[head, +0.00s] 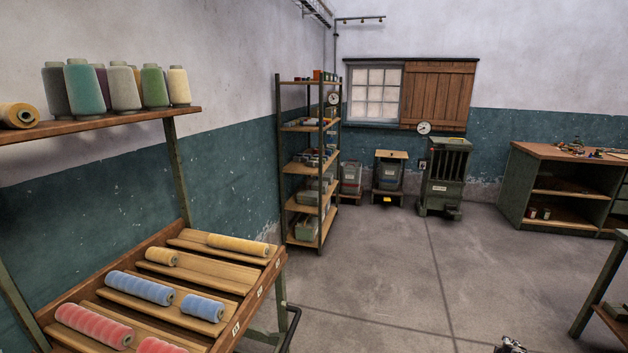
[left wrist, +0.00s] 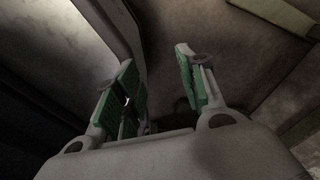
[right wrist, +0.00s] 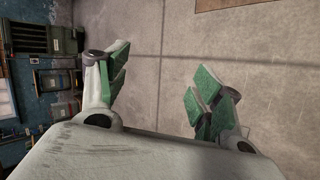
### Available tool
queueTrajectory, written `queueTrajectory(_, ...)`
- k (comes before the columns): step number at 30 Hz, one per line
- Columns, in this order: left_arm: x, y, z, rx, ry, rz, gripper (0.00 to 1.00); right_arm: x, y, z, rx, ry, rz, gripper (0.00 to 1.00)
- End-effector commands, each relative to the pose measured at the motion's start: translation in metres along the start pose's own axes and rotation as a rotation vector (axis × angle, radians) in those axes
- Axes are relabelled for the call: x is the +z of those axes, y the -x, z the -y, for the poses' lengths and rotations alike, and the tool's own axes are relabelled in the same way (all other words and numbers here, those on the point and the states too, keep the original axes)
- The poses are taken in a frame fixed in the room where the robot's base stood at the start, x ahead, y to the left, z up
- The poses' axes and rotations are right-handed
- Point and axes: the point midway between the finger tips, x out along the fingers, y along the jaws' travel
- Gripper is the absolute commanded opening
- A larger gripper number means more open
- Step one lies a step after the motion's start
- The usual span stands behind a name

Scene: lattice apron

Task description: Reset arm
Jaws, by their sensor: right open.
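My left gripper (left wrist: 156,66) shows in the left wrist view with its two green-padded fingers apart and nothing between them. Dark surfaces and a pale beam lie beyond it. My right gripper (right wrist: 160,75) shows in the right wrist view with its green-padded fingers spread wide and empty. Bare grey floor (right wrist: 180,40) lies beyond its fingers. In the head view only a small dark piece, probably part of my right arm or gripper, shows at the bottom edge. The left arm does not show there.
A slanted rack (head: 265,262) with yellow, blue and red spools stands at left, below a shelf (head: 100,125) of thread cones. A shelving unit (head: 301,168), a green machine (head: 443,180) and a workbench (head: 560,150) stand farther back. A table edge (head: 605,280) is at right. The middle floor is clear.

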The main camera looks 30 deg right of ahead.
Motion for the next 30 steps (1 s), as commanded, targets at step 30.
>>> queueTrajectory(30,-0.012,0.0,0.003,-0.003,0.0,-0.013,0.4,0.022,0.024,0.243,-0.24,-0.003,-0.029,0.66)
